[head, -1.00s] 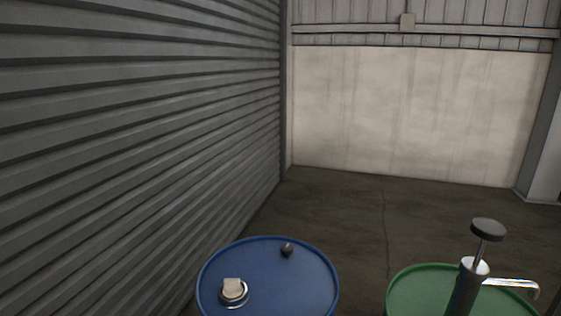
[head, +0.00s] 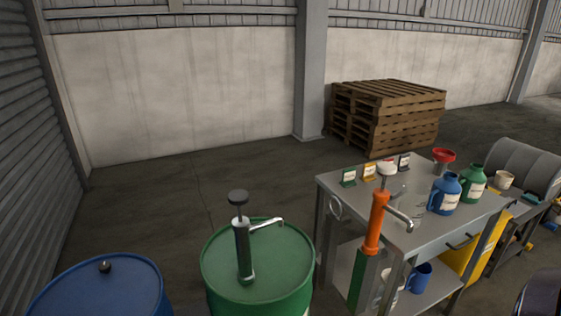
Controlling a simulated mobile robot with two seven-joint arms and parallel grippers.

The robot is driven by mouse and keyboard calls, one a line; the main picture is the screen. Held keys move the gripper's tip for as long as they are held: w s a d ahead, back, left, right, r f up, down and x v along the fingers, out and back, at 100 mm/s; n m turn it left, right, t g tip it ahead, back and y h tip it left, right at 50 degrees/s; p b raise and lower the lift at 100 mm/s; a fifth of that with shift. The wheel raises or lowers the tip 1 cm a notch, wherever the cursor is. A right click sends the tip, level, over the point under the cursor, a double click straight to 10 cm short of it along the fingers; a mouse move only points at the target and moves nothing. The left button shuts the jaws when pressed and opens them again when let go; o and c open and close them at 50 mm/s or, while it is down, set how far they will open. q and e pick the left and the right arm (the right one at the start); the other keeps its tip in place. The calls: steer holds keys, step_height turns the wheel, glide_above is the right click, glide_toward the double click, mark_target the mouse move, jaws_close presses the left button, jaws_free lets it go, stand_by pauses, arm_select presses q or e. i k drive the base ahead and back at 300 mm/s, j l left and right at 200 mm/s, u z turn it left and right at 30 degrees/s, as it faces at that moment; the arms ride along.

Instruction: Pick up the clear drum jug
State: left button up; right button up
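I cannot make out a clear jug with certainty. A pale container (head: 393,283) shows on the lower shelf of the metal table, partly hidden, and I cannot tell if it is clear. On the tabletop (head: 420,232) stand a blue jug (head: 447,194) and a green jug (head: 473,184), both with pale labels. Neither of my grippers is in view.
A green drum (head: 282,275) with a hand pump (head: 243,245) stands left of the table; a blue drum (head: 90,290) is further left. An orange pump (head: 375,220) rises before the table. A red funnel (head: 443,156) is on it. Pallets (head: 390,110) stand behind.

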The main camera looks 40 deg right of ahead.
mark_target(413, 202)
steer(key=k+z, duration=0.1)
steer(key=z, duration=0.65)
steer(key=i+z, duration=0.1)
steer(key=z, duration=1.35)
steer(key=i+l+u, duration=0.1)
steer(key=l, duration=0.4)
steer(key=i+l+u, duration=0.1)
steer(key=i+l, duration=0.15)
steer(key=l, duration=0.25)
steer(key=i+l+u, duration=0.1)
steer(key=l, duration=0.4)
steer(key=i+l+u, duration=0.1)
steer(key=l, duration=0.4)
steer(key=i+l, duration=0.15)
steer(key=l, duration=0.35)
steer(key=i+l+u, duration=0.15)
steer(key=l, duration=0.4)
